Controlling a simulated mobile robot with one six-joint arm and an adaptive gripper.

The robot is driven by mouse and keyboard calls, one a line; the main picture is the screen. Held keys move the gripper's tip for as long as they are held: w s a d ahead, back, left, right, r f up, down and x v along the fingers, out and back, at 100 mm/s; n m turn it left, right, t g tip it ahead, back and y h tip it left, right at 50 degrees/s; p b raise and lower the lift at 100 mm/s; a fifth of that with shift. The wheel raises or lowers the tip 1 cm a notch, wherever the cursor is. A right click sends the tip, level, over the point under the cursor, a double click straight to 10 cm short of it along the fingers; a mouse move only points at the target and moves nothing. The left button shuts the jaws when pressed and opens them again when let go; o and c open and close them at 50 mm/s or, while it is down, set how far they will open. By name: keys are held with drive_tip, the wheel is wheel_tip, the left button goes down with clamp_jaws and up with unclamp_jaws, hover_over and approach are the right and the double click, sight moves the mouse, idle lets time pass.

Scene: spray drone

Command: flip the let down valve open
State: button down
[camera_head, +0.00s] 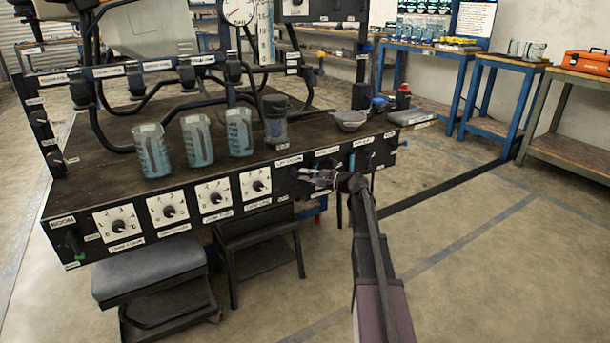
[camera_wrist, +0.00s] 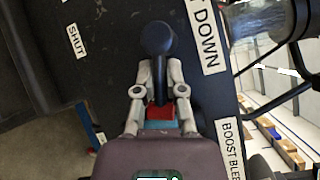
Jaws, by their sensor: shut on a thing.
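The let down valve shows in the wrist view as a black lever with a rounded knob end (camera_wrist: 157,38). It stands beside the "LET DOWN" label (camera_wrist: 205,35), with a "SHUT" label (camera_wrist: 76,41) to its left. My gripper (camera_wrist: 158,72) is shut on this lever, one finger on each side just below the knob. A red and a teal patch show between the finger bases; I cannot tell what they belong to. In the head view my gripper (camera_head: 318,178) is at the right part of the bench's front panel, and it hides most of the valve.
Several numbered dials (camera_head: 168,208) line the front panel to the left. Teal-tinted jars (camera_head: 198,141) and a grey bowl (camera_head: 349,120) stand on the bench top. A "BOOST BLEED" label (camera_wrist: 230,145) is close by. Stools (camera_head: 155,265) stand below; the floor at right is clear.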

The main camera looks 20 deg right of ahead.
drive_tip(key=shift+r+n+g+h+p, duration=0.45)
drive_tip(key=shift+n+p, duration=0.25)
drive_tip(key=shift+p, duration=0.4)
drive_tip(key=shift+n+h+p, duration=0.25)
drive_tip(key=shift+n+p, duration=0.25)
drive_tip(key=shift+p, duration=0.15)
drive_tip(key=c, duration=0.7)
unclamp_jaws()
drive_tip(key=shift+f+b, duration=0.2)
drive_tip(key=shift+b, duration=0.15)
